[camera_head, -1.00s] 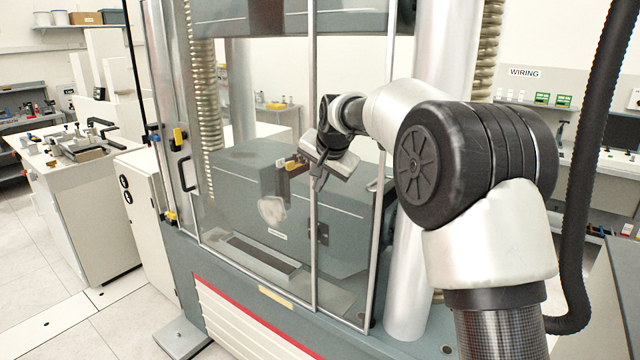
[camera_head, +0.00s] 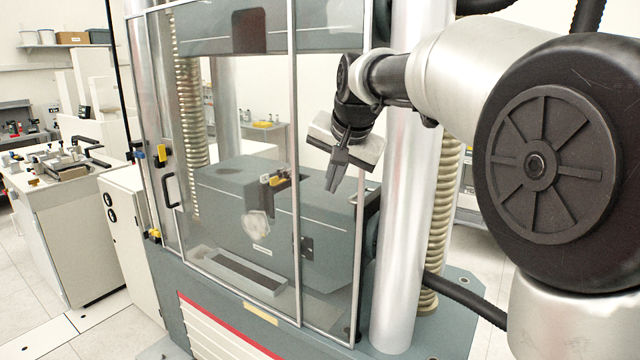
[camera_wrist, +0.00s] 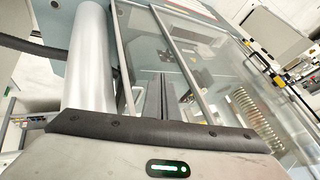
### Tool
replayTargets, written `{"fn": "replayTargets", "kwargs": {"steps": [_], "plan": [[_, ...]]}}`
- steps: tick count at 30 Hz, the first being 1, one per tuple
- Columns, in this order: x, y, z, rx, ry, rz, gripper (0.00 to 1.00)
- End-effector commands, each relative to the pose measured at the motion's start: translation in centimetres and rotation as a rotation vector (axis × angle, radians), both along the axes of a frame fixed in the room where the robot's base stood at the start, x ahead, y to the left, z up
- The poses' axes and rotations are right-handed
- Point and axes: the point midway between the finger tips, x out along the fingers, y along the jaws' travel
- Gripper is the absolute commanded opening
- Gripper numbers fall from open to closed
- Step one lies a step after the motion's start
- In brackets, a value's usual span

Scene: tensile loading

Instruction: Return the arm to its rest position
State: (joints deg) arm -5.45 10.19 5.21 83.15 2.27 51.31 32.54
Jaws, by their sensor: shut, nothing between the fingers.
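My gripper (camera_head: 338,182) is shut and empty. It hangs tilted downward in front of the right part of the testing machine's clear sliding door (camera_head: 225,150), with the silver column (camera_head: 405,200) just to its right. My arm reaches in from the right of the head view. In the wrist view my closed fingers (camera_wrist: 160,98) point at the framed clear door, and the silver column (camera_wrist: 88,60) stands at left. Whether the fingers touch the door cannot be told.
Inside the machine is a grey block (camera_head: 225,195) with a small yellow-marked part (camera_head: 273,180). A black door handle (camera_head: 170,190) is at the left. A white cabinet with tools (camera_head: 60,215) stands further left. A dark hose (camera_head: 465,300) runs low at the right.

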Motion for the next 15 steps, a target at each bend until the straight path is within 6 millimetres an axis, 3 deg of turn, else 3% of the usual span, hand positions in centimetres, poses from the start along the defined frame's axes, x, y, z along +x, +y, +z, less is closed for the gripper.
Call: {"fn": "replayTargets", "kwargs": {"steps": [1, 5, 9, 12, 15], "plan": [[-2.9, -1.4, 0.5, -0.035, -0.004, 0.017, 0.0], [-10.7, -4.8, -0.2, -0.135, 0.006, 0.083, 0.0], [-19.4, -7.9, -2.9, -0.229, 0.026, 0.158, 0.0], [-24.8, -9.5, -5.5, -0.283, 0.042, 0.209, 0.0], [-29.0, -10.6, -8.3, -0.32, 0.057, 0.252, 0.0]]}}
